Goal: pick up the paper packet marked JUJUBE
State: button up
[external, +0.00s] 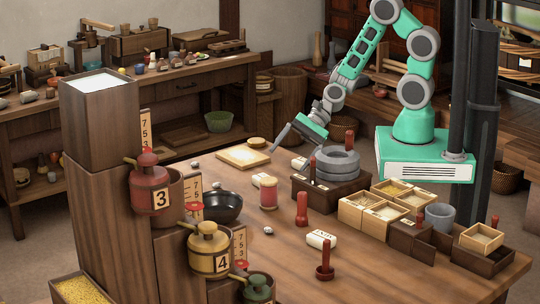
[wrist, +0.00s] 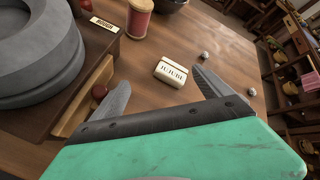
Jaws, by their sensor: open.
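A small pale paper packet (wrist: 171,72) lies on the wooden table in the wrist view, with dark lettering that looks like JUJUBE but is small. It lies just beyond and between my fingertips. My gripper (wrist: 160,82) is open with nothing between its fingers, above the table beside the grey stone quern (wrist: 40,40). In the external view the packet (external: 299,162) shows partly, left of the quern (external: 337,166), near my gripper (external: 292,150). Another white packet (external: 321,239) lies nearer the camera; its lettering is too small to read.
The quern on its wooden base stands close to my gripper. A red jar (wrist: 139,18) and a black bowl (external: 222,205) stand beyond the packet. Wooden boxes (external: 365,210) stand right of the quern. Red-handled tools (external: 302,210) stand on the table. Small pale pebbles (wrist: 205,55) lie nearby.

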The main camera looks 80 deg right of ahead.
jog(key=m, duration=0.1)
jog(key=f+m+t, duration=0.1)
jog(key=m, duration=0.2)
jog(key=shift+w+f, duration=0.25)
jog(key=m, duration=0.1)
jog(key=m+t, duration=0.1)
jog(key=m, duration=0.1)
jog(key=m+t, duration=0.1)
jog(key=shift+w+d+f+m+b, duration=0.3)
jog(key=shift+f+b, duration=0.05)
jog(key=shift+w+a+f, duration=0.1)
jog(key=shift+w, duration=0.1)
jog(key=x, duration=0.7)
jog(key=shift+w+f, duration=0.15)
jog(key=shift+w, duration=0.05)
jog(key=shift+c, duration=0.4)
jog(key=c, duration=1.4)
